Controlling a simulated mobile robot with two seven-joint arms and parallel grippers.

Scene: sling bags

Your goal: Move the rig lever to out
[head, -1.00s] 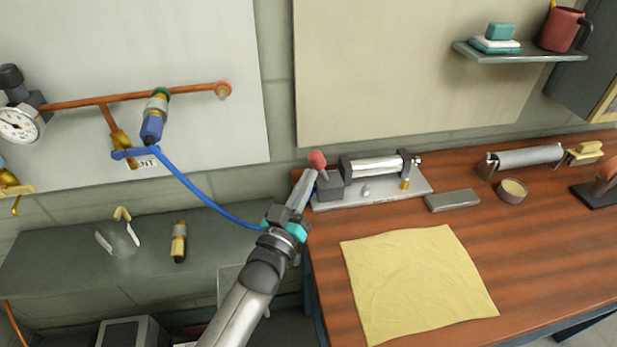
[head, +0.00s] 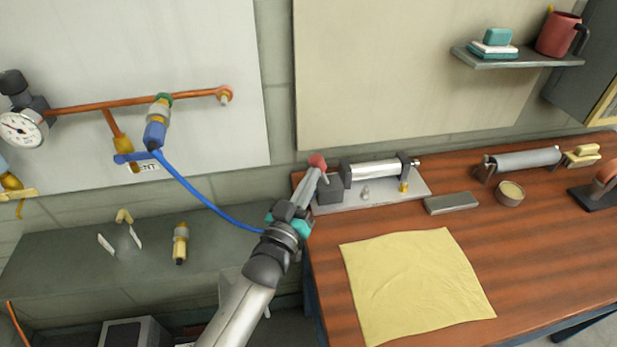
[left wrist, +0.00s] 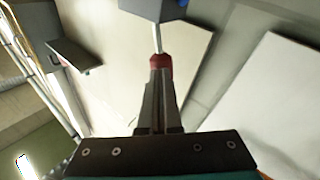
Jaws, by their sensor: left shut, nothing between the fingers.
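The rig (head: 411,184) is a grey plate with a metal cylinder, at the back left of the wooden bench. Its lever has a red knob (head: 317,161) on a thin metal rod beside a dark block (head: 329,191). The rod leans up and to the left in the head view. My left gripper (head: 317,173) is shut and empty, its fingertips right at the knob. In the left wrist view the red knob (left wrist: 158,63) is just beyond the fingertips (left wrist: 158,76); whether they touch is not clear. My right gripper is not in view.
A yellow cloth (head: 415,285) lies on the bench in front of the rig. A grey bar (head: 452,203) and a small round bowl (head: 510,193) are to its right. A blue hose (head: 205,200) hangs from wall piping and passes behind my left gripper.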

